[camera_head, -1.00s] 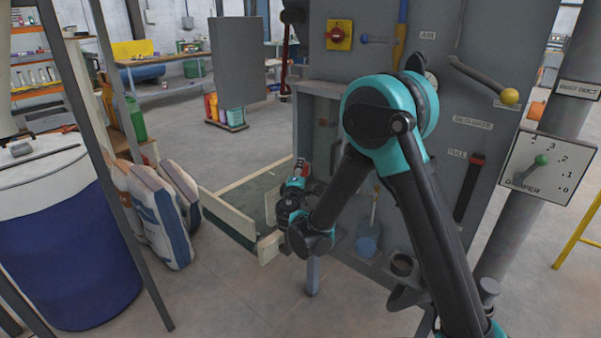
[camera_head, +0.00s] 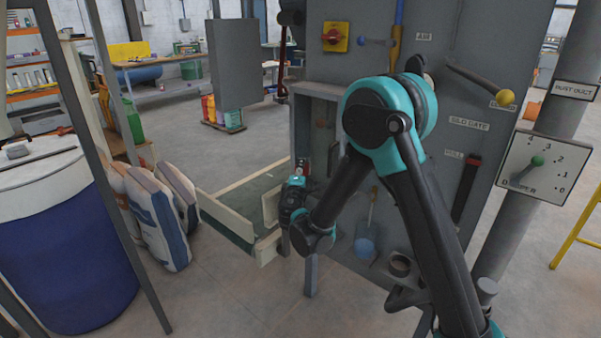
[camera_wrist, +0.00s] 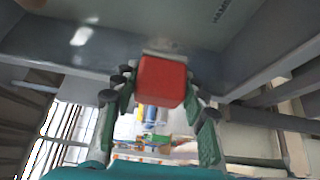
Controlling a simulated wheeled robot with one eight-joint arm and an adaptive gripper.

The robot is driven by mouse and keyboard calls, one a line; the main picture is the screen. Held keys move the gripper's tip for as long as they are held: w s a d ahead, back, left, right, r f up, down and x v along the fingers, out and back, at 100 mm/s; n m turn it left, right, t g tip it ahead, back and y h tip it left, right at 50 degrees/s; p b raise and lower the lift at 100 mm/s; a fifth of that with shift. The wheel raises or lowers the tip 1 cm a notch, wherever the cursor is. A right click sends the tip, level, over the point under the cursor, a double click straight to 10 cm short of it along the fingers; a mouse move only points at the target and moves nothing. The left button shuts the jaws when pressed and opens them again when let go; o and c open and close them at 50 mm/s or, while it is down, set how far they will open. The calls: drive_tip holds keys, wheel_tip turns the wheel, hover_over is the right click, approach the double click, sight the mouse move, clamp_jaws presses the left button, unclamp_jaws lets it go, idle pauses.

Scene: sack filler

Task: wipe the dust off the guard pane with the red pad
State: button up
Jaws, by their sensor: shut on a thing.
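My gripper (camera_wrist: 160,95) is shut on the red pad (camera_wrist: 162,82) in the wrist view, with a dark finger on each side of it. The pad's flat face shows between the fingertips. In the head view, my gripper (camera_head: 300,175) is at the left edge of the grey cabinet's open recess, and the pad is mostly hidden there. A grey surface (camera_wrist: 150,22) with partly cut-off lettering lies beyond the pad in the wrist view. I cannot pick out the guard pane or its dust for certain, nor tell whether the pad touches anything.
The grey cabinet (camera_head: 445,90) carries a yellow switch plate (camera_head: 336,37) and levers. A low-walled frame (camera_head: 228,218) stands left of my gripper. Sacks (camera_head: 157,218) and a blue drum (camera_head: 65,245) are farther left.

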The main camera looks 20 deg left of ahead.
sight(311, 165)
drive_tip(key=shift+d, duration=0.1)
drive_tip(key=shift+s+d, duration=0.35)
drive_tip(key=shift+d, duration=0.55)
drive_tip(key=shift+s+d, duration=0.35)
drive_tip(key=shift+d, duration=0.5)
drive_tip(key=shift+w+a, duration=0.45)
drive_tip(key=shift+a, duration=0.45)
drive_tip(key=shift+w+a, duration=0.4)
drive_tip(key=shift+a, duration=0.45)
drive_tip(key=shift+r, duration=0.7)
drive_tip(key=shift+s+d, duration=0.3)
drive_tip(key=shift+d, duration=0.3)
drive_tip(key=shift+s+d, duration=0.25)
drive_tip(key=shift+d, duration=0.35)
drive_tip(key=shift+s+d, duration=0.3)
drive_tip(key=shift+d, duration=0.3)
drive_tip(key=shift+a, duration=0.15)
drive_tip(key=shift+w+a, duration=0.45)
drive_tip(key=shift+a, duration=0.4)
drive_tip(key=shift+w+a, duration=0.45)
drive_tip(key=shift+a, duration=0.35)
